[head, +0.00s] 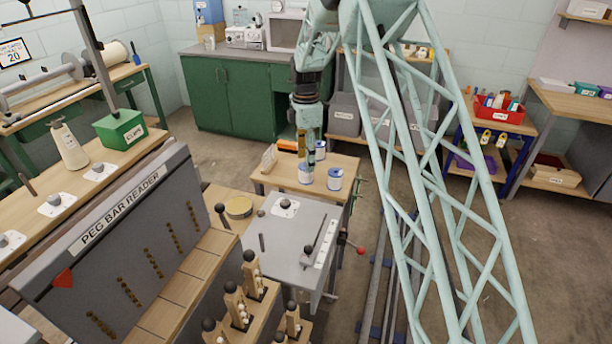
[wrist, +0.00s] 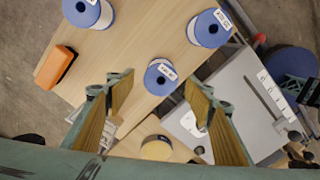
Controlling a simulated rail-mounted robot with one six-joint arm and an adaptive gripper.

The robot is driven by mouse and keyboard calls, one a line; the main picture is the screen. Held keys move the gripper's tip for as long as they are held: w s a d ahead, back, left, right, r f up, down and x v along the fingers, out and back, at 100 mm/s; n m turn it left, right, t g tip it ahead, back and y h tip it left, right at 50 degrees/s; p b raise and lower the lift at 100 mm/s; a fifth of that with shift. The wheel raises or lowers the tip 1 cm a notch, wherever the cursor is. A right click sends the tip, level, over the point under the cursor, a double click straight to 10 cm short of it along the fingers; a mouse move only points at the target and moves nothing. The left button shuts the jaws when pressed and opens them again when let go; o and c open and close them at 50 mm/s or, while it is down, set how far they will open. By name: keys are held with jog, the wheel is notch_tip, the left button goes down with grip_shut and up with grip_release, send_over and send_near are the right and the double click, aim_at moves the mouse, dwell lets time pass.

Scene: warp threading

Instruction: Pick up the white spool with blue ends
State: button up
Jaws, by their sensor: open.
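Three white spools with blue ends stand upright on a small wooden table (head: 266,180). In the head view one spool (head: 305,174) is just below my gripper (head: 306,150), one (head: 335,180) is to its right, and one (head: 320,150) is behind. The wrist view shows one spool (wrist: 160,76) centred between the tips of my open gripper (wrist: 158,86), one (wrist: 209,27) at upper right and one (wrist: 88,12) at upper left. Each blue top carries a white label. My gripper points down, empty; its exact height above the nearest spool is unclear.
An orange-topped block (wrist: 56,66) lies near the table's edge. A grey metal stand (head: 290,235) with a lever adjoins the table. The grey peg bar reader (head: 120,225) is at left. Green cabinets (head: 235,90) stand behind. Floor at right is mostly clear.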

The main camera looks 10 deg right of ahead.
jog(key=shift+f, duration=0.85)
jog(key=shift+s+d+f+b, duration=0.1)
jog(key=shift+f+b, duration=0.7)
jog(key=shift+f, duration=1.75)
jog(key=shift+c, duration=0.5)
jog(key=c, duration=0.8)
